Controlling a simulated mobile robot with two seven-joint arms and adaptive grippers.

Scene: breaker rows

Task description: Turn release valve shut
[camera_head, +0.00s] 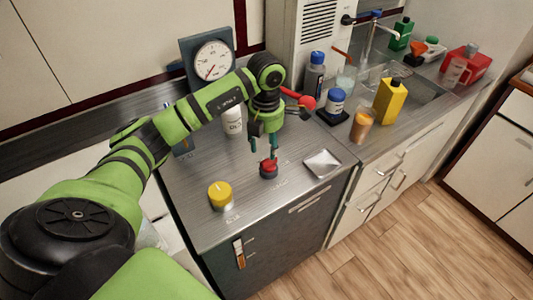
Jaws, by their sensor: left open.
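A red knob on a dark round base (268,168) stands on the metal worktop, and a larger yellow knob (220,195) stands to its left and nearer. A round red-ended part (307,102) shows behind my gripper. The labels are too small to read, so I cannot tell which of these is the release valve. My left gripper (263,146) points down, open and empty, with its fingertips just above the red knob; I cannot tell if they touch it. My right gripper is out of view.
A pressure gauge (212,61) stands at the back. A white bottle (233,122) is behind my gripper. A small square tray (322,163) lies right of the red knob. Bottles, a yellow container (389,101) and a sink (409,87) fill the right side. The worktop's front edge is clear.

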